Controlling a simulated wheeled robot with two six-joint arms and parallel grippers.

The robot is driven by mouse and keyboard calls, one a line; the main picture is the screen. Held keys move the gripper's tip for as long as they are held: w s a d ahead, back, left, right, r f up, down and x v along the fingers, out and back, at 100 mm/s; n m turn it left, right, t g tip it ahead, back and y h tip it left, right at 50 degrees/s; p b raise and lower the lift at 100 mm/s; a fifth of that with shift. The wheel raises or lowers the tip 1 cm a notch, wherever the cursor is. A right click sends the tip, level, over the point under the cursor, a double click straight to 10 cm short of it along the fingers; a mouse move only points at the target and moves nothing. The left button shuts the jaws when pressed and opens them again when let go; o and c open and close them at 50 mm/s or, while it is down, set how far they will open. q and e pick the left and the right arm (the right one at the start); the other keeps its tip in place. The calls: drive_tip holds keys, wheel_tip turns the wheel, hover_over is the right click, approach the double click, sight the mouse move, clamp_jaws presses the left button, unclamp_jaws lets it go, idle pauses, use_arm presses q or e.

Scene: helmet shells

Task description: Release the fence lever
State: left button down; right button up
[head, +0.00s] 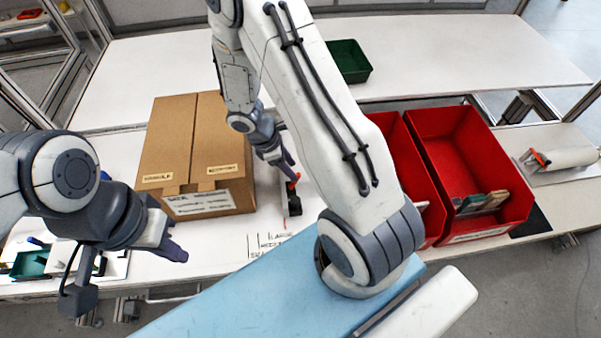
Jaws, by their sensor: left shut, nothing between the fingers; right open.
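A small red-orange lever (293,181) stands on a black block (294,203) on a narrow metal strip, right of the cardboard box. I take it to be the fence lever. My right gripper (288,167) is open just above and beside it; I cannot tell whether the fingers touch the lever. My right arm crosses the middle of the view and hides what lies right of the strip. My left gripper (180,254) is shut and empty over the table's front left, in front of the box and well apart from the lever.
A labelled cardboard box (180,150) stands close left of the lever. Two red bins (470,165) are at right, the nearer one partly behind my arm. A green tray (348,60) sits at the back. Another orange-handled tool (538,158) lies at far right. The back table is mostly clear.

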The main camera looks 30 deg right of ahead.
sight(298, 175)
drive_tip(key=x, duration=0.5)
clamp_jaws()
